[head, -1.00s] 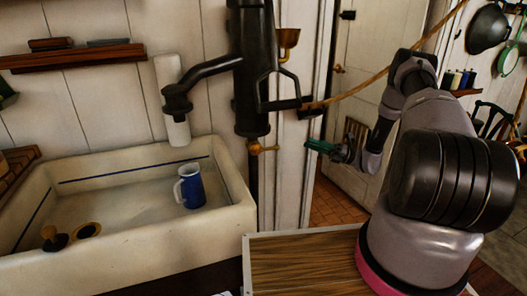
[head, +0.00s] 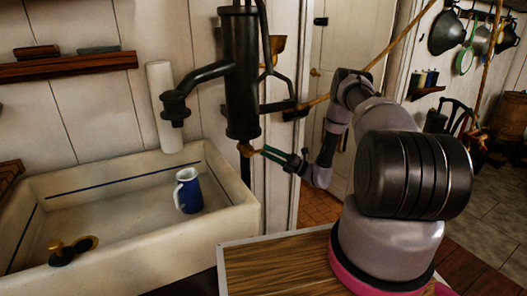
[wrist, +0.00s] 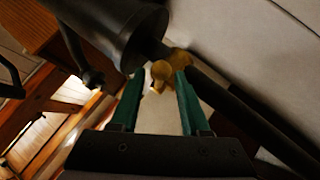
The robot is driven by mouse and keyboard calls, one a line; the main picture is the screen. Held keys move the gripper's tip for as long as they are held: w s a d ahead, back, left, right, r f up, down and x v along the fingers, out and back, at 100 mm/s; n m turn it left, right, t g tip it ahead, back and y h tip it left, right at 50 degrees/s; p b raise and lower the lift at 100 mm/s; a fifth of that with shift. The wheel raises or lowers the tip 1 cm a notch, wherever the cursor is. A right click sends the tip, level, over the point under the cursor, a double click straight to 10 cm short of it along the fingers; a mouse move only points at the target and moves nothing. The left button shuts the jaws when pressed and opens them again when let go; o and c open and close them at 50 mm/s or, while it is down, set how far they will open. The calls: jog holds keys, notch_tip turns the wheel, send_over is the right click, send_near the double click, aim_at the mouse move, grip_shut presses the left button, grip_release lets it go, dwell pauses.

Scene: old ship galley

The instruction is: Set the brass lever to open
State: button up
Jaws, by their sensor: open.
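The brass lever (head: 246,149) sits at the bottom of the black pump body (head: 240,75), above a dark pipe. In the wrist view the brass lever (wrist: 162,72) shows as a rounded knob, with more brass behind it. My gripper (head: 265,150) has green fingers and reaches in from the right, close to the lever. In the wrist view my gripper (wrist: 158,82) is open, with the brass knob between or just beyond its fingertips. I cannot tell whether a finger touches it. The lever's far side is hidden.
The white sink (head: 110,245) below left holds a blue jug (head: 188,190) and a dark plug with a brass knob (head: 62,252). The pump's spout (head: 190,88) and a side handle (head: 285,107) stand near my gripper. A wooden worktop (head: 275,260) lies in front.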

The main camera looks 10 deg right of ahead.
jog(key=shift+x, duration=1.15)
grip_shut()
dwell(0.6)
